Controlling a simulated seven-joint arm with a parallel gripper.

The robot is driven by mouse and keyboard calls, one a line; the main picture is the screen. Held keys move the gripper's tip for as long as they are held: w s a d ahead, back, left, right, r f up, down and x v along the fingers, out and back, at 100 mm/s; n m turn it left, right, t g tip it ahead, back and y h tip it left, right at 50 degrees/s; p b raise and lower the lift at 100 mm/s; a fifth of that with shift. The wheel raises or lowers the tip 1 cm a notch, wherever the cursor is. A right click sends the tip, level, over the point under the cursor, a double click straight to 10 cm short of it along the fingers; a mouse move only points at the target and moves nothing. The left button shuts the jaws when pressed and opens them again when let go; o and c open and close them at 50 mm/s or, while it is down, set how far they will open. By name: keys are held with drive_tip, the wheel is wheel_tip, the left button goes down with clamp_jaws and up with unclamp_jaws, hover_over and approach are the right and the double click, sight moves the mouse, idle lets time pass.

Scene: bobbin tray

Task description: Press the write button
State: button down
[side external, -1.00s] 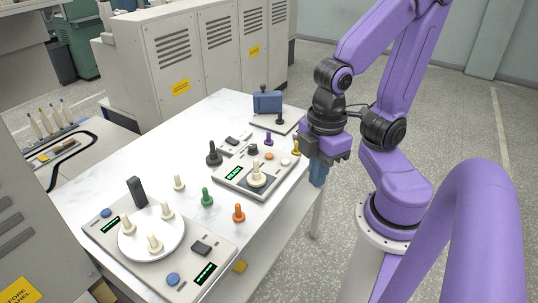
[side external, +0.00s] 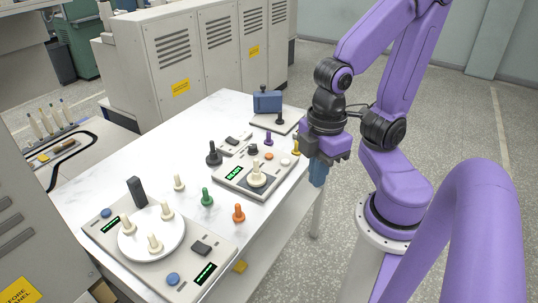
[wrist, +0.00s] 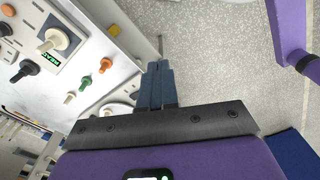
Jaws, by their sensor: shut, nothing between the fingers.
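My gripper (side external: 318,173) is shut and empty, pointing down beyond the right edge of the white table (side external: 135,163). Its blue fingers also show together in the wrist view (wrist: 158,70). The front unit has a round plate with cream bobbins, blue buttons (side external: 173,279) and a black button (side external: 201,247).
Loose green (side external: 207,198), orange (side external: 239,213), black (side external: 214,155) and purple (side external: 268,139) bobbins stand around the grey box. A blue block device (side external: 267,102) is at the back. A yellow-tipped bobbin (side external: 296,147) stands close to my gripper. Bare table lies on the left.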

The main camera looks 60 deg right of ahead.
idle(0.5)
drive_tip(key=w+d+f+m+g+y, duration=0.1)
drive_tip(key=w+d+f+m+y, duration=0.15)
drive_tip(key=w+m, duration=0.9)
drive_tip(key=w+d+f+m+y, duration=0.15)
drive_tip(key=w+m+y, duration=0.35)
drive_tip(key=m, duration=1.1)
drive_tip(key=m+t+h, duration=0.3)
drive_tip(key=m+t, duration=0.5)
drive_tip(key=m, duration=1.5)
hover_over(272, 154)
wheel_tip(272, 154, down, 7)
drive_tip(key=shift+r+y, duration=0.1)
drive_tip(key=shift+y, duration=0.15)
drive_tip(key=shift+f, duration=4.4)
